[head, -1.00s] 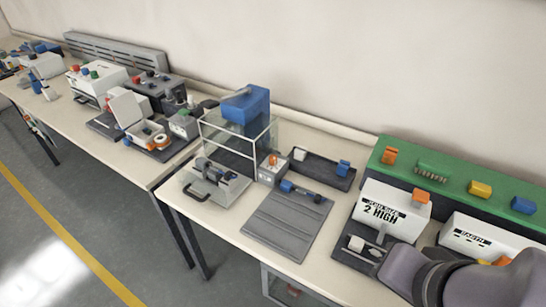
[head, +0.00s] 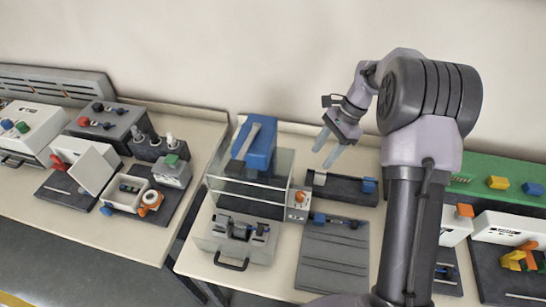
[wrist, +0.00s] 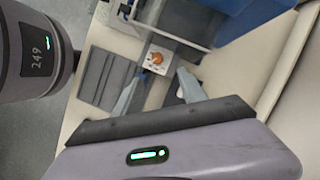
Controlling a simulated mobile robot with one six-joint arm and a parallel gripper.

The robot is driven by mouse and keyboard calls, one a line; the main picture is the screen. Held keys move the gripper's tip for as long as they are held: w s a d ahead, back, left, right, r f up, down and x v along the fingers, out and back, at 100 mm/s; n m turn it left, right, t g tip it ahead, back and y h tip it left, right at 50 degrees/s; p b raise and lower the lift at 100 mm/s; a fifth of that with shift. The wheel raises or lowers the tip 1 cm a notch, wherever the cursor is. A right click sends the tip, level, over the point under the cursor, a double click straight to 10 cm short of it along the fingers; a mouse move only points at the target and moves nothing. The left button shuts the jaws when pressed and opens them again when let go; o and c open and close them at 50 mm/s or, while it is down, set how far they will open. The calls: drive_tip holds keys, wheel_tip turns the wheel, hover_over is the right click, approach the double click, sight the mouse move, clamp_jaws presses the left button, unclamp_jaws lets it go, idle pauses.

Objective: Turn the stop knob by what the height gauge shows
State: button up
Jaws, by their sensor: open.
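A small orange knob (head: 299,197), perhaps the stop knob, sits on a pale box (head: 297,214) at the right of the glass-sided press (head: 262,145). In the wrist view the knob (wrist: 157,58) lies between and beyond my fingers. A white panel (head: 455,232) with an orange block on top is mostly hidden by my arm; a second ago its sign showed "2 HIGH". I cannot tell whether this is the height gauge. My gripper (head: 324,158) is open and empty, in the air above the dark tray, behind and right of the knob, apart from it.
A dark tray (head: 345,198) with a white and a blue block lies right of the knob. A grey grooved mat (head: 330,262) with a blue-handled tool lies in front. A drawer-like fixture (head: 238,254) stands at the press's front. A green bench unit (head: 470,187) is at right.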

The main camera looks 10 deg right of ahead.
drive_tip(key=b, duration=0.2)
approach(302, 194)
drive_tip(key=b+x, duration=0.2)
drive_tip(key=x, duration=0.7)
drive_tip(key=shift+a+f+b, duration=0.2)
drive_tip(key=shift+f+b, duration=0.05)
drive_tip(key=shift+b, duration=0.05)
clamp_jaws()
